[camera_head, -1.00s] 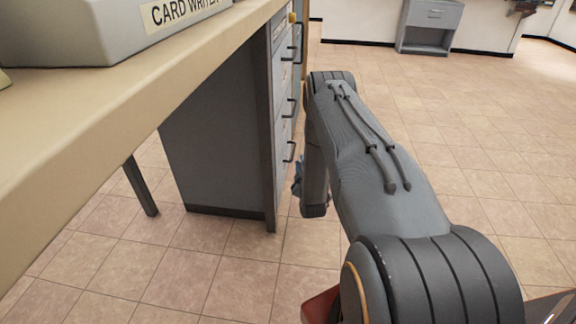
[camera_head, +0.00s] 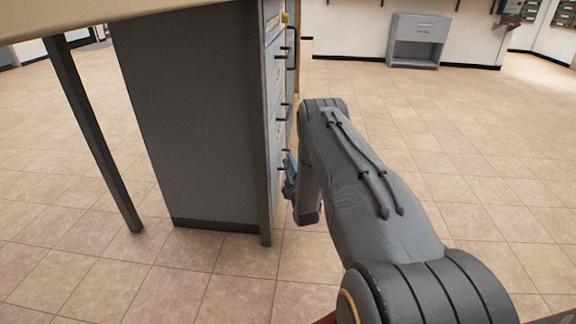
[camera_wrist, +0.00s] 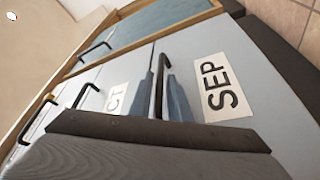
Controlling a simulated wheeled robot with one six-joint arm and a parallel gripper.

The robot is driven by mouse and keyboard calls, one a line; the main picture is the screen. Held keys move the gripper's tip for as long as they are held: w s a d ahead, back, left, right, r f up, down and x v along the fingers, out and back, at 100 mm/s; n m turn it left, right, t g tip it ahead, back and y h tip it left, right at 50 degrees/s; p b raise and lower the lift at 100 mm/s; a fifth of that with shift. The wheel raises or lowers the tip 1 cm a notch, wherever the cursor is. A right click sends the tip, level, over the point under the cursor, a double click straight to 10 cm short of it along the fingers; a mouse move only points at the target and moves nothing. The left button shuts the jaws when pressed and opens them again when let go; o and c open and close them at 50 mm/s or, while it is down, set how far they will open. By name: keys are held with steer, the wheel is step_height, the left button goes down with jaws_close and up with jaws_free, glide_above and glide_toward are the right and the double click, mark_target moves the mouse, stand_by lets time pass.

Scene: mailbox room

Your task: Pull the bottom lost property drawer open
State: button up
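The grey drawer cabinet (camera_head: 190,120) stands under the counter, its drawer fronts edge-on in the head view. The bottom drawer (camera_wrist: 225,60) bears a SEP label in the wrist view and looks shut. Its dark bar handle (camera_wrist: 160,85) runs beside the label. My gripper (camera_head: 290,178) is at the lowest handle, mostly hidden behind my arm. In the wrist view, blue finger-like shapes (camera_wrist: 178,98) show close to this handle. I cannot tell whether they grip it, touch it or stand apart.
The counter top (camera_head: 70,15) overhangs at upper left, with a dark table leg (camera_head: 100,150) below. Tiled floor (camera_head: 470,200) is open to the right. A grey cabinet (camera_head: 418,40) stands at the far wall. Another drawer (camera_wrist: 110,95) reads "CT".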

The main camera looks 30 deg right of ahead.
steer(key=shift+w+d+r, duration=0.1)
steer(key=shift+w, duration=0.3)
jaws_close()
